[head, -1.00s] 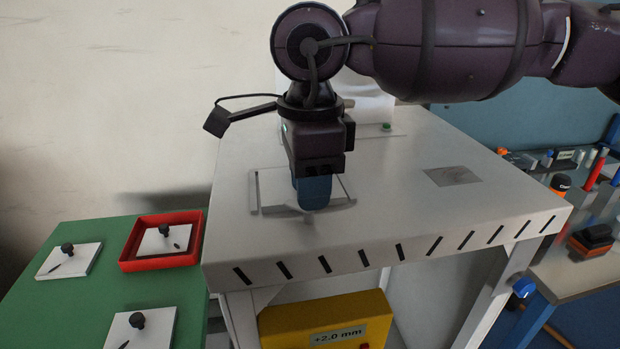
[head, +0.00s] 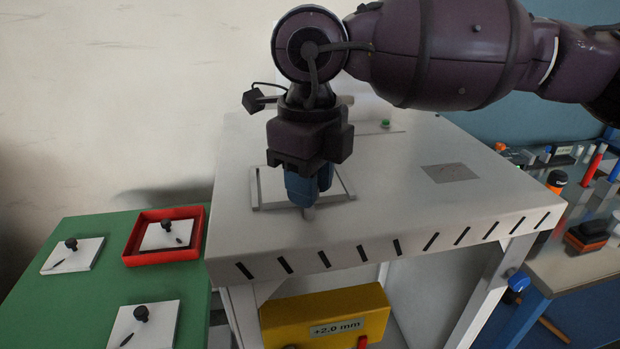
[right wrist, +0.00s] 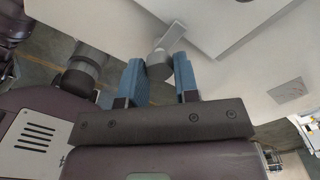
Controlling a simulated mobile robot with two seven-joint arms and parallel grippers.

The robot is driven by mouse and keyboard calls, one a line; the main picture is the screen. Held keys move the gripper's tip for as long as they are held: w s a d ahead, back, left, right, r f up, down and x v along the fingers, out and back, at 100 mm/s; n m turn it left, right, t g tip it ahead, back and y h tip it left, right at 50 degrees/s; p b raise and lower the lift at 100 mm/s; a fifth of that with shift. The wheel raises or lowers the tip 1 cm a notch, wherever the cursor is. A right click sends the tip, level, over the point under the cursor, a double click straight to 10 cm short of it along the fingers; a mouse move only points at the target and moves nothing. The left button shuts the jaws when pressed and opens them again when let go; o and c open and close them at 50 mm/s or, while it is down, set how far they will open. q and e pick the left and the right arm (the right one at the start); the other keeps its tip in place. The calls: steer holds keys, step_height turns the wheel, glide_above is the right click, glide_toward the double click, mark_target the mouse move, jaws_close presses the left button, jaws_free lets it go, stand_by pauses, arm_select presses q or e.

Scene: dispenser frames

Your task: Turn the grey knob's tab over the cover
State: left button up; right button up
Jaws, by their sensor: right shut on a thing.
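My right gripper (head: 308,190) comes down on the white table, its two blue fingers at the front edge of a pale rectangular frame (head: 257,190). In the right wrist view the gripper (right wrist: 160,78) is shut on the grey knob (right wrist: 159,69), one finger on each side. The knob's flat tab (right wrist: 172,38) points up and to the right there, toward a white plate that looks like the cover (right wrist: 222,18). The tab's tip is close to the plate's edge; I cannot tell if it overlaps. In the head view the fingers hide most of the knob. My left gripper is not in view.
A green table (head: 75,306) at the left bears white plates with black knobs, one in a red tray (head: 137,260). A yellow box (head: 290,315) marked "+2.0 mm" sits below the white table (head: 400,205). Its right side is mostly clear. A tool bench (head: 590,270) stands right.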

steer(key=shift+r+m, duration=0.1)
steer(key=shift+m, duration=0.2)
steer(key=o, duration=0.9)
step_height(320, 180, up, 11)
steer(key=shift+f, duration=0.15)
stand_by(0.6)
